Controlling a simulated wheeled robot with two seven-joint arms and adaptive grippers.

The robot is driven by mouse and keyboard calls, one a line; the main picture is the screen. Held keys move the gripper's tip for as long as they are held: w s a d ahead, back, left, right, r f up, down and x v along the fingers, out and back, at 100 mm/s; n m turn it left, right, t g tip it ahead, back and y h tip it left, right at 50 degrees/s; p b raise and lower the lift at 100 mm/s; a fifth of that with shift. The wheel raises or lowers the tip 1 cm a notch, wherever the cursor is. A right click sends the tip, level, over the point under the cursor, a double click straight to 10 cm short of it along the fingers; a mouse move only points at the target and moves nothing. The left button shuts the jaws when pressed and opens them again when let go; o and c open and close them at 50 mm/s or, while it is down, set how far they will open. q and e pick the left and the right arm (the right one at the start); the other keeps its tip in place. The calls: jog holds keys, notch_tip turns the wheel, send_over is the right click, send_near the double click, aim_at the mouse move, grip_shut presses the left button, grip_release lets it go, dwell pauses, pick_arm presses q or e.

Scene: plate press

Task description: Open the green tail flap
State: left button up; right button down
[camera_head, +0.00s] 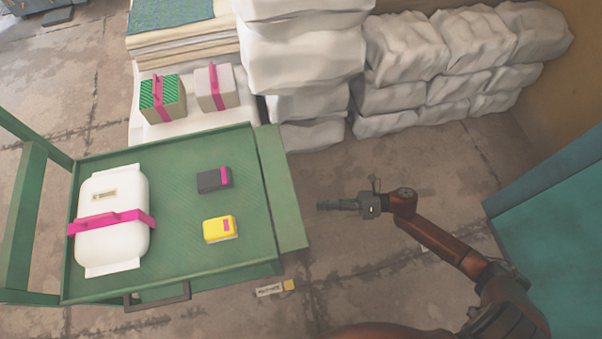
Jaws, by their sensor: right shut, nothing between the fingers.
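The green tail flap (284,190) is a flat panel along the right edge of the green cart (190,250). It sticks outward from the tray's right rim, and its exact tilt is hard to tell from above. My right gripper (323,205) is shut and empty. It points left toward the flap's outer edge, with a small gap of floor showing between them. My left gripper is not in view.
The tray carries a white package with a pink strap (113,225), a dark box (214,179) and a yellow box (220,229). White sacks (400,48) are stacked behind. A teal block (560,225) stands at right. A label (270,290) lies on the floor.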

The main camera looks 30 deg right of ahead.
aim_at(279, 184)
jog(key=w+d+r+n+g, duration=0.45)
jog(key=w+r+n, duration=0.35)
jog(key=n, duration=0.4)
jog(key=b+x, duration=0.3)
jog(key=x, duration=0.7)
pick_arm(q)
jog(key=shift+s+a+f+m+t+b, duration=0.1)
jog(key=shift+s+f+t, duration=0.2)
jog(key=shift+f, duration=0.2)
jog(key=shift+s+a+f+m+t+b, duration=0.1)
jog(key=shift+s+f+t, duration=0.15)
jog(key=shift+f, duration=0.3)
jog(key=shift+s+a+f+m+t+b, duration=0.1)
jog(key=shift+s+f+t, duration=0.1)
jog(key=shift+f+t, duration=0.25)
pick_arm(e)
jog(key=shift+h, duration=0.3)
jog(key=shift+s+d+r, duration=0.1)
jog(key=shift+d+r, duration=0.05)
jog(key=shift+r, duration=1.1)
jog(key=shift+s+d+r, duration=0.1)
jog(key=shift+d+r, duration=0.05)
jog(key=shift+r, duration=1.1)
